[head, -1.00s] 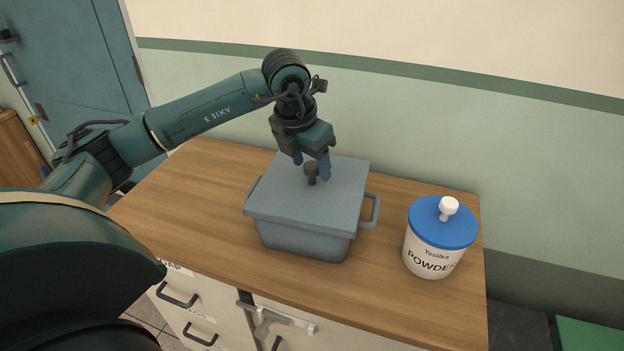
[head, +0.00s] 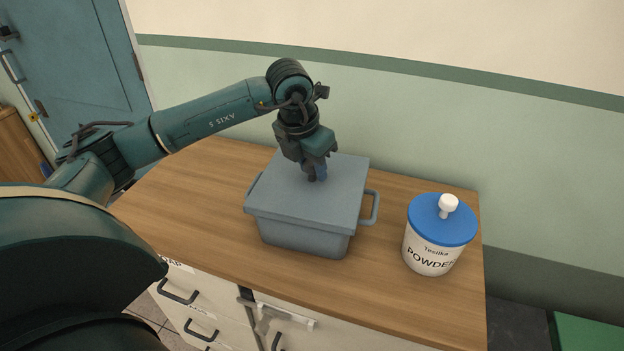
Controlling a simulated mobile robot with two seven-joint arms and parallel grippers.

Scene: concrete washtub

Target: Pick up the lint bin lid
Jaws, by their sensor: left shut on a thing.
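The lint bin lid (head: 310,208) is a flat grey-blue square cover with a dark knob in its middle. It lies on the grey bin (head: 302,238), which has side handles and stands on the wooden counter. My left gripper (head: 315,174) points down over the lid and is shut on the lid's knob. Its fingers hide most of the knob. I see no gap between the lid and the bin. My right gripper is not in view.
A white powder tub (head: 432,252) with a blue lid and white knob stands to the right of the bin on the wooden counter (head: 215,178). The wall is close behind. Drawers (head: 190,312) with dark handles are below the counter's front edge.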

